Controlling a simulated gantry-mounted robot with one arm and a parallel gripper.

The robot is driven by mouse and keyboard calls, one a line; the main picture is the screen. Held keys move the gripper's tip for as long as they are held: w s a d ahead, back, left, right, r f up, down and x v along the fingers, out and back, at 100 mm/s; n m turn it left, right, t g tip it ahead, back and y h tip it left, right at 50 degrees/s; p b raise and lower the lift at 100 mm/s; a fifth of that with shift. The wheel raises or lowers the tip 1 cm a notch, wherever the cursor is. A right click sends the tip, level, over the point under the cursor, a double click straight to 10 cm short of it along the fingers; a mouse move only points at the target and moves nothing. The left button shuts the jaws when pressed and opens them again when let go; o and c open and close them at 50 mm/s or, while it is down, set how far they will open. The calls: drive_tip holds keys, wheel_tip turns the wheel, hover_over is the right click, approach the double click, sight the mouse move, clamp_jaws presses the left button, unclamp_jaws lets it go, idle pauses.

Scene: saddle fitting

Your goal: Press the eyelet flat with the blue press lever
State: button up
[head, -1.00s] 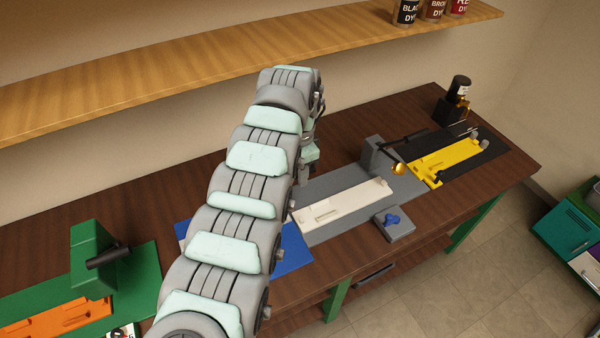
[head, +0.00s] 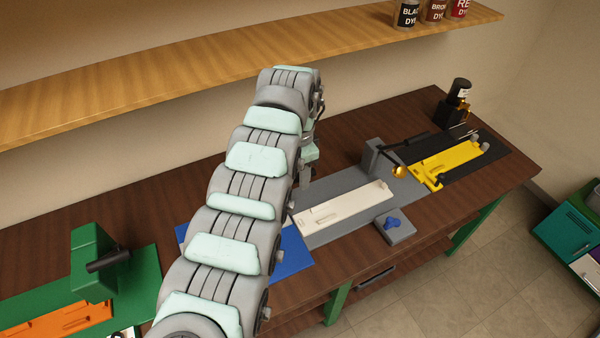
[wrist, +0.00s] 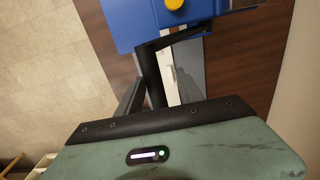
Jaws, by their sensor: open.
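In the wrist view a blue block (wrist: 135,20) with a round yellow knob (wrist: 173,4) fills the top; it looks like part of the blue press. A dark bar (wrist: 185,41) runs just below it, and I cannot tell whether this is the lever. The eyelet is not visible.
Right of my arm, a cream slotted piece (head: 345,207) lies on a grey base (head: 325,237), with a blue knob (head: 393,224) in front. A yellow fixture (head: 450,160) stands further right. A green press (head: 92,260) stands left. A wooden shelf (head: 200,75) runs behind.

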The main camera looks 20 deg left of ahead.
drive_tip(key=shift+d+r+p, duration=0.1)
drive_tip(key=shift+r+p, duration=0.2)
drive_tip(key=shift+r, duration=2.6)
